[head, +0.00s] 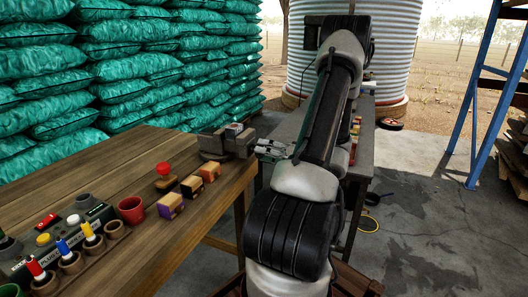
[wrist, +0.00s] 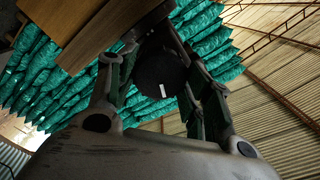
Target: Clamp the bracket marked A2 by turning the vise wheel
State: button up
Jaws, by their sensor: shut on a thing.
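The grey vise (head: 214,143) stands at the far right corner of the wooden table. A small grey piece (head: 234,130) shows at its top; I cannot read any A2 mark on it. My gripper (head: 268,150) is at the right side of the vise. In the wrist view, my gripper (wrist: 160,90) has its fingers on both sides of a round black wheel (wrist: 158,66) with a white mark, and is shut on it. In the head view the wheel is hidden or too small to tell.
On the wooden table (head: 110,165) are several two-tone blocks (head: 172,207), a red-knobbed lever (head: 163,170), a red cup (head: 131,210) and small pots with coloured handles (head: 88,232). Green sacks (head: 130,60) are stacked behind. A grey table (head: 290,128) stands behind my arm.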

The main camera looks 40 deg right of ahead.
jog(key=m, duration=2.5)
jog(key=shift+s+f+m, duration=0.1)
jog(key=shift+m, duration=0.3)
jog(key=o, duration=1.2)
jog(key=shift+c, duration=0.2)
